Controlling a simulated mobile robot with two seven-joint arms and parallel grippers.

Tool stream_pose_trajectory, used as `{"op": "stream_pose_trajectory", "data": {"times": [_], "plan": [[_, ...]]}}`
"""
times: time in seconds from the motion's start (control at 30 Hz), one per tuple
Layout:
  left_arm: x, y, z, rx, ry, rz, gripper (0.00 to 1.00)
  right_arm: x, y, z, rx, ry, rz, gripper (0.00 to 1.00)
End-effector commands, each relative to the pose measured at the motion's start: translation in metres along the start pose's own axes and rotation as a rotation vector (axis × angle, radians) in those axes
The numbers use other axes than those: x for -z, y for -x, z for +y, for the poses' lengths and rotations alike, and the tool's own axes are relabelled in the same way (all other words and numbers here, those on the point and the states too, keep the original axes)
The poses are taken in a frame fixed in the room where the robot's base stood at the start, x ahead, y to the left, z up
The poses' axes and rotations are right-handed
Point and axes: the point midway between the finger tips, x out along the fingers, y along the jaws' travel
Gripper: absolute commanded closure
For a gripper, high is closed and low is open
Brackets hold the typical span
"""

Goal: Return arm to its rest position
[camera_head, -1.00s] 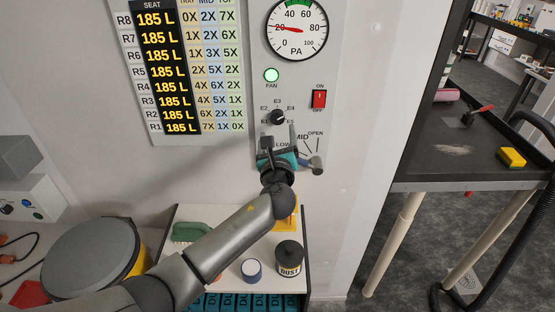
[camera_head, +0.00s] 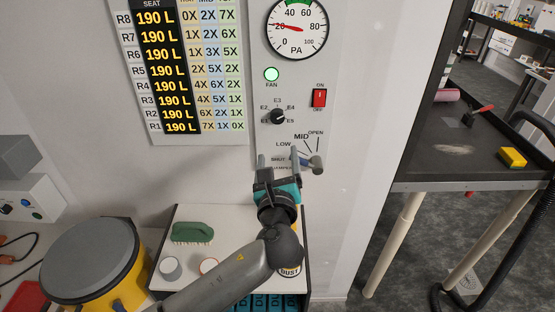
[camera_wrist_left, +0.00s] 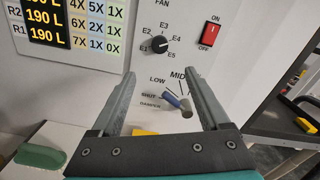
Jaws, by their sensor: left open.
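My left gripper (camera_head: 278,160) is open and empty in front of the wall panel, at the height of the damper scale. In the left wrist view its two fingers (camera_wrist_left: 160,82) stand wide apart with nothing touching them. The damper lever (camera_head: 314,163), with a blue part and a grey end, is just right of the fingers in the head view. In the left wrist view the lever (camera_wrist_left: 184,108) shows between the fingers, beyond them and apart from them. My right gripper is in neither view.
A shelf (camera_head: 190,215) below holds a green brush (camera_head: 192,232), small containers and a partly hidden dust pot (camera_head: 290,271). A yellow drum with a grey lid (camera_head: 90,260) stands left. The red fan switch (camera_head: 319,98) and selector knob (camera_head: 278,116) are above. A dark bench (camera_head: 450,165) is right.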

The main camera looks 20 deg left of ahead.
Motion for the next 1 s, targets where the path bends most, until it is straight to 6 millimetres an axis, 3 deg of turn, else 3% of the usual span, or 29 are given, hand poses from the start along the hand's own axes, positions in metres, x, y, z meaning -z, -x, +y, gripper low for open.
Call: {"op": "stream_pose_trajectory", "data": {"times": [0.27, 0.37, 0.47, 0.7, 0.83, 1.0], "plan": [[0.002, 0.001, 0.002, -0.006, 0.015, 0.007, 0.21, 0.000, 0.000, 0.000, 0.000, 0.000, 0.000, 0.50], [0.010, 0.008, 0.013, -0.047, 0.121, 0.049, 0.21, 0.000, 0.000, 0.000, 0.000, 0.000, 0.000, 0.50], [0.029, 0.026, 0.036, -0.146, 0.353, 0.132, 0.21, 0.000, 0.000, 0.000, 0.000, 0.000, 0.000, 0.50], [0.087, 0.109, 0.102, -0.589, 1.103, 0.320, 0.21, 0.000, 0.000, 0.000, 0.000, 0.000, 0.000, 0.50], [0.108, 0.162, 0.125, -0.871, 1.447, 0.346, 0.21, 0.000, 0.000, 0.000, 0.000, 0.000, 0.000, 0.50], [0.120, 0.218, 0.138, -1.172, 1.739, 0.319, 0.21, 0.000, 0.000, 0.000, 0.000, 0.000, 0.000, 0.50]]}}
